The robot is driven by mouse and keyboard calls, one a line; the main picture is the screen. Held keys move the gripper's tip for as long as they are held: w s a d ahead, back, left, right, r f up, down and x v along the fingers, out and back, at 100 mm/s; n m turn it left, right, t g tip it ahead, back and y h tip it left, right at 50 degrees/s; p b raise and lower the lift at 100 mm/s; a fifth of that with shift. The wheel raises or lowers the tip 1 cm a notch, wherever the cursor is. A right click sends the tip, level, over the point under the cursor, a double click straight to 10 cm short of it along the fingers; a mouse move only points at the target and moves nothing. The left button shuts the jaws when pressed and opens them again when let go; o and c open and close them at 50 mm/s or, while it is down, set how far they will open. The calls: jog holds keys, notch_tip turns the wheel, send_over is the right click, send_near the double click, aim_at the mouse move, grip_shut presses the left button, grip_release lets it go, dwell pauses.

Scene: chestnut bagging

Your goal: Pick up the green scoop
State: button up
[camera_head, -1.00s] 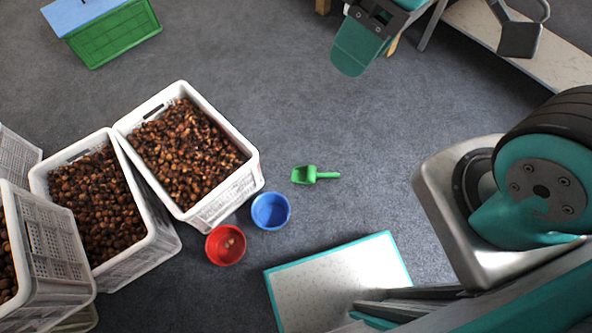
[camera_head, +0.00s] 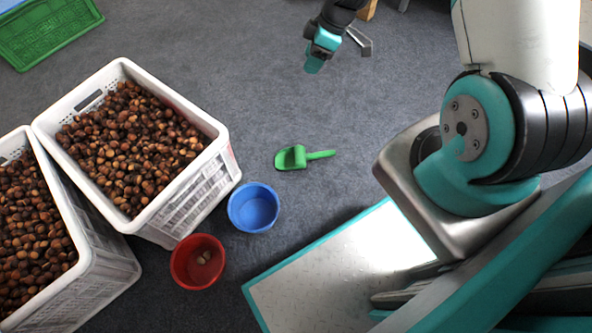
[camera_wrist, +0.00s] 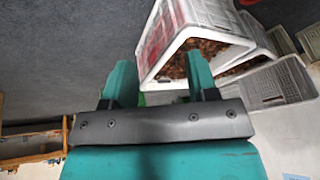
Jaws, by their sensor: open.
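The green scoop (camera_head: 291,157) lies on the grey floor in the head view, to the right of the blue bowl. Its handle points right. My gripper (camera_head: 338,50) is above and to the right of it in the picture, clearly apart from it. The gripper is open and empty; its two teal fingers (camera_wrist: 161,82) stand apart in the wrist view. A small green patch shows between the fingers there; I cannot tell whether it is the scoop.
A blue bowl (camera_head: 253,208) and a red bowl (camera_head: 198,262) with something small inside stand beside a white crate (camera_head: 222,150) full of chestnuts. A second chestnut crate (camera_head: 100,270) is at left, a green crate (camera_head: 48,35) at top left. Floor around the scoop is clear.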

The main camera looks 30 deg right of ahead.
jog(key=s+d+f+b, duration=0.1)
jog(key=d+f+b, duration=0.2)
jog(key=f, duration=0.6)
jog(key=s+d+f+b, duration=0.1)
jog(key=d+f+b, duration=0.1)
jog(key=f, duration=0.7)
jog(key=n+b, duration=0.2)
jog(key=b, duration=0.3)
send_near(316, 154)
jog(key=shift+h, duration=0.3)
jog(key=b+x, duration=0.4)
jog(key=b, duration=0.2)
jog(key=shift+a+f, duration=0.15)
jog(key=shift+a, duration=0.05)
jog(key=shift+t, duration=0.3)
jog(key=b+x, duration=0.4)
jog(key=x, duration=0.2)
jog(key=shift+s, duration=0.15)
grip_shut()
